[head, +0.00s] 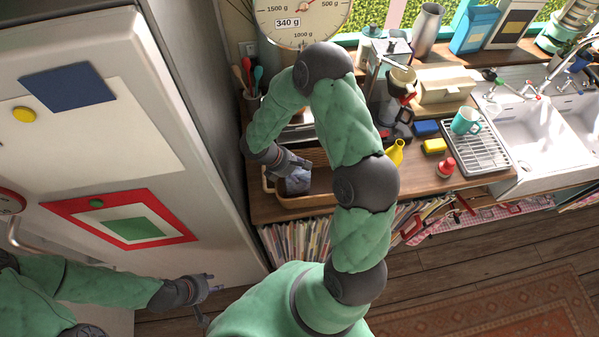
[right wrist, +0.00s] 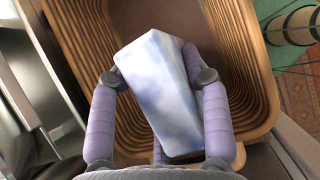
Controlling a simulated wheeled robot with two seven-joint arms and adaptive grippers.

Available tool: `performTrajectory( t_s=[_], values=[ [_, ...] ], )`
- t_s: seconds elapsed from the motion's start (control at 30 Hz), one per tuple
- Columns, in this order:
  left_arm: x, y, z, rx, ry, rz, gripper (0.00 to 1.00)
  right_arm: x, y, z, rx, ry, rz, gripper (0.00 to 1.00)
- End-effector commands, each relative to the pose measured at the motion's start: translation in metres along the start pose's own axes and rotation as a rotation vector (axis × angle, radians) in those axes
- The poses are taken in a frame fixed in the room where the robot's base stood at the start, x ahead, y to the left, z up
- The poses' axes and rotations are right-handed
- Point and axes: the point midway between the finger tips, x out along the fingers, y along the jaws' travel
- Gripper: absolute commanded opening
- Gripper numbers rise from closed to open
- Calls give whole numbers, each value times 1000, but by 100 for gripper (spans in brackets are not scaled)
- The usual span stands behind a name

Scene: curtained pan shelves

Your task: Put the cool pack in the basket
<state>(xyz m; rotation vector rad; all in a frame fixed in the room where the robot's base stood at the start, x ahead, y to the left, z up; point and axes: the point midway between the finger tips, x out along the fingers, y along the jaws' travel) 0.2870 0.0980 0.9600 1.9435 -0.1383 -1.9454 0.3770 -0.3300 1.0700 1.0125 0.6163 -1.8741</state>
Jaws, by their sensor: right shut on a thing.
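The cool pack (right wrist: 157,88) is a pale block with blue-grey cloudy marks, tilted between the fingers of my right gripper (right wrist: 158,78). The gripper is shut on it. The basket (right wrist: 248,60) is brown and ribbed, with a plain brown floor, and lies around and beneath the pack in the right wrist view. I cannot tell whether the pack touches the basket floor. In the head view the cool pack (head: 298,181) shows at the basket (head: 318,158) on the counter's left end. My left gripper (head: 208,298) is low in front of the fridge, away from the basket; its fingers look apart and empty.
The fridge (head: 215,150) stands close left of the basket. Utensils in a holder (head: 250,94) stand behind.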

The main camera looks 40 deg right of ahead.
Motion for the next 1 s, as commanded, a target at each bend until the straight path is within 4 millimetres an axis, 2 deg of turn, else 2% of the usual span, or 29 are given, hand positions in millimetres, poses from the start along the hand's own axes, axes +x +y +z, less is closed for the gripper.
performTrajectory(
  t_s=[0.13,0.93,0.97,1.0],
  values=[
    [6,-2,0,0,0,0,40,5,0,-3,0,0,0,2],
    [11,-4,0,0,0,0,40,9,1,-6,1,0,1,2],
    [10,-4,0,0,0,0,40,9,1,-6,1,0,1,56],
    [10,-4,0,0,0,0,40,8,1,-6,1,0,1,67]
  ],
)
